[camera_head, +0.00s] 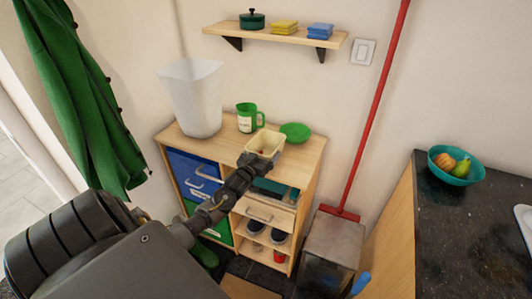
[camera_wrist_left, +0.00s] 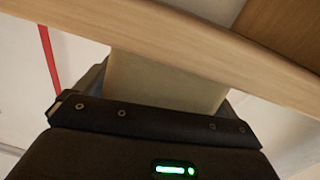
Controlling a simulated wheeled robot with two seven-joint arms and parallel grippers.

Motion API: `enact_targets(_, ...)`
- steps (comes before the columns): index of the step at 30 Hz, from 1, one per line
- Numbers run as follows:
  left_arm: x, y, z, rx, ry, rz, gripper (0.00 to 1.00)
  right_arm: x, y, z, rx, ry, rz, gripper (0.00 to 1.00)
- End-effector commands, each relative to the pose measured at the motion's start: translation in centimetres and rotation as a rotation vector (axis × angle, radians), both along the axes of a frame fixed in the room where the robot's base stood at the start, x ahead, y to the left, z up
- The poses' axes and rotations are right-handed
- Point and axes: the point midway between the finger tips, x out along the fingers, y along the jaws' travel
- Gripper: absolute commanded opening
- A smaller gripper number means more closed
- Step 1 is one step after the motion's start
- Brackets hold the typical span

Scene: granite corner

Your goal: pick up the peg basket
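The peg basket, a small cream open-topped basket (camera_head: 266,142), stands at the front of the wooden cabinet top, with something small and brownish inside. My left gripper (camera_head: 254,160) is at its near side, and its dark fingers overlap the basket's front wall. In the left wrist view, a flat cream surface, seemingly the basket wall (camera_wrist_left: 165,82), fills the space between the grey finger edges. I cannot tell whether the fingers press on it. My right gripper is not in view.
A wall shelf (camera_head: 275,33) hangs above. A red broom handle (camera_head: 377,100) leans at the right, near a dark counter (camera_head: 470,225).

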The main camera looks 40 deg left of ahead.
Motion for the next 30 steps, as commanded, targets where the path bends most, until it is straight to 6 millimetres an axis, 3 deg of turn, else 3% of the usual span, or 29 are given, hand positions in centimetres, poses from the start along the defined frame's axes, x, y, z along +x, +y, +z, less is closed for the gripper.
enact_targets(14, 0.0, 0.1, 0.8, 0.000, -0.002, 0.001, 0.72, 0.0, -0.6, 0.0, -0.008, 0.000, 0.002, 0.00)
enact_targets(20, 0.0, 0.0, 3.1, 0.002, -0.004, 0.000, 0.72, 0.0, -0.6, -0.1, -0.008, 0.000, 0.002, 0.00)
enact_targets(26, -2.0, -1.4, 5.8, 0.001, -0.003, -0.002, 0.72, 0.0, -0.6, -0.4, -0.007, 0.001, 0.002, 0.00)
enact_targets(30, -3.8, -2.7, 8.5, 0.002, -0.005, -0.003, 0.72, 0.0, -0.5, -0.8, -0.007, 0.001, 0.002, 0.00)
